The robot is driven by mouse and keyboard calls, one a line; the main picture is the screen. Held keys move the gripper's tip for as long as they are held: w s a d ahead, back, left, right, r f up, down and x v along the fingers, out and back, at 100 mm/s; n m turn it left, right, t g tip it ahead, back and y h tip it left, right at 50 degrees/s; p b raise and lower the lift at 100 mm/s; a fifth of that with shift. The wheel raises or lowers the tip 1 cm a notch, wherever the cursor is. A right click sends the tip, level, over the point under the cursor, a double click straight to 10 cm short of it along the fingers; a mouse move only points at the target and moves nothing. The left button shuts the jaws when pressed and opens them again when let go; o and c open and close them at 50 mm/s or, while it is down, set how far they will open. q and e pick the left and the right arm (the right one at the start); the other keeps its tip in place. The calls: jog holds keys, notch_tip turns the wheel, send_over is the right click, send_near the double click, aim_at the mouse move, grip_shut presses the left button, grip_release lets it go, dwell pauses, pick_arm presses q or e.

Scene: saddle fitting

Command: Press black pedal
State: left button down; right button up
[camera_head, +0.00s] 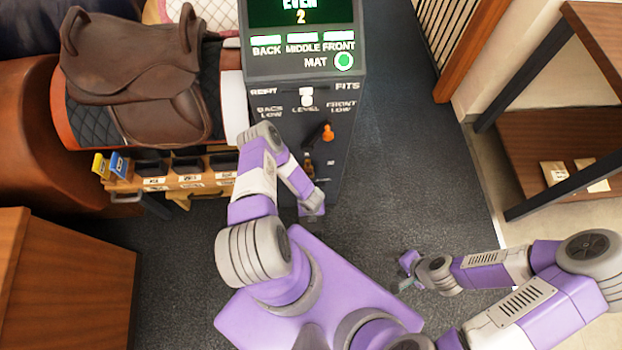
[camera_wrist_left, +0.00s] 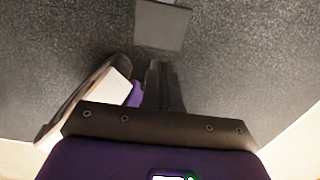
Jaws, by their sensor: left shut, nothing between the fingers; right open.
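My left gripper (camera_head: 312,212) points down beside the lower front of the dark console in the head view. Its fingers are together and empty in the left wrist view (camera_wrist_left: 163,88). A flat dark grey plate (camera_wrist_left: 162,25) lies just beyond the fingertips in that view, with a gap of floor between. It may be the pedal, but its colour looks more grey than black. No pedal can be made out in the head view. My right gripper (camera_head: 408,270) is open and empty over the floor at the right.
The console (camera_head: 300,75) has a green-lit screen, a white switch and an orange-knobbed lever (camera_head: 327,133). A brown saddle (camera_head: 140,75) rests on a stand at the left, above a small labelled rack (camera_head: 190,182). A wooden cabinet (camera_head: 65,280) stands lower left. Carpet right of the console is clear.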

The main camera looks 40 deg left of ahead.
aim_at(311, 224)
pick_arm(q)
jog(key=f+b, duration=0.3)
jog(key=f, duration=0.4)
jog(key=f+b, duration=0.4)
jog(key=f, duration=0.2)
jog(key=shift+w+a+f, duration=0.2)
jog(key=shift+f, duration=0.15)
pick_arm(e)
notch_tip(311, 224, down, 7)
jog(key=shift+f, duration=0.2)
pick_arm(q)
jog(key=shift+s, duration=0.1)
pick_arm(e)
jog(key=shift+r, duration=0.1)
